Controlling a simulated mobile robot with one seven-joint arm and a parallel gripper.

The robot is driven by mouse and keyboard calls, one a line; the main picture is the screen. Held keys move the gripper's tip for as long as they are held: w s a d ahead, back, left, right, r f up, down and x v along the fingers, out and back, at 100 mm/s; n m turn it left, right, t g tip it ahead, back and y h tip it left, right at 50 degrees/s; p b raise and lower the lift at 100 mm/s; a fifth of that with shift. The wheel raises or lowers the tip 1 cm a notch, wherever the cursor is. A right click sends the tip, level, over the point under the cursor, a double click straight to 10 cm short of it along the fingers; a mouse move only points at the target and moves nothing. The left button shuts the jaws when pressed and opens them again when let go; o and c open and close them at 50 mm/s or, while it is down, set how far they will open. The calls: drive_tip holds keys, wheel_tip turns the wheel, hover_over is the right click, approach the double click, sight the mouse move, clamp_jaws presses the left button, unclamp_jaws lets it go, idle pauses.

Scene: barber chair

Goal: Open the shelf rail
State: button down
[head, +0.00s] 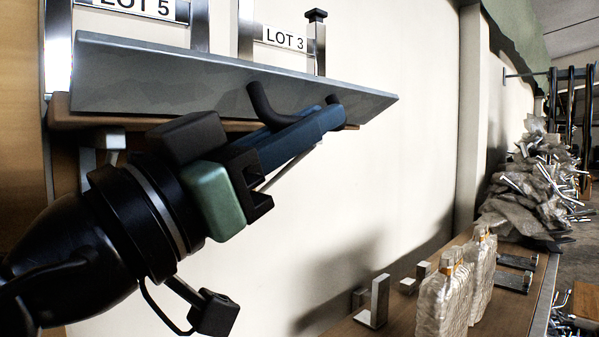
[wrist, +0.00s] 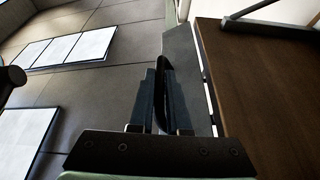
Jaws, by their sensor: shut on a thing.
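The shelf rail (head: 220,85) is a long grey slanted panel along the front of a wooden shelf, under the lot labels. It also shows in the wrist view (wrist: 183,65) as a grey strip. A black curved handle (head: 260,103) sticks out from its front. My gripper (head: 335,112) reaches up from the lower left, its blue fingers in front of the panel. In the wrist view my gripper (wrist: 162,80) is shut on the black handle (wrist: 163,62), which shows as a dark strip between the fingers. The exact contact is partly hidden by the fingers.
A wooden counter (head: 408,290) below holds wrapped packages (head: 447,295) and metal brackets (head: 373,303). A pile of wrapped metal parts (head: 535,190) stands at the right. In the wrist view, white panels (wrist: 85,46) lie on the tiled floor (wrist: 100,85).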

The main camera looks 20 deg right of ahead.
drive_tip(key=shift+w+a+f+m+g+b, duration=0.15)
drive_tip(key=shift+f+m+g+b, duration=0.25)
drive_tip(key=shift+m+g+b, duration=0.65)
drive_tip(key=shift+w+d+f+m+g+b, duration=0.15)
drive_tip(key=shift+f+m+g+b, duration=0.35)
drive_tip(key=shift+m, duration=1.1)
drive_tip(key=shift+w+a+f+m+g+b, duration=0.15)
drive_tip(key=shift+f+m+g+b, duration=0.25)
drive_tip(key=shift+m+b, duration=0.75)
drive_tip(key=shift+r+m+g, duration=0.1)
drive_tip(key=shift+m+g, duration=0.15)
drive_tip(key=shift+m, duration=0.05)
drive_tip(key=c, duration=1.2)
unclamp_jaws()
drive_tip(key=shift+o, duration=0.2)
drive_tip(key=b+v, duration=0.2)
drive_tip(key=v, duration=1.1)
drive_tip(key=shift+f, duration=0.25)
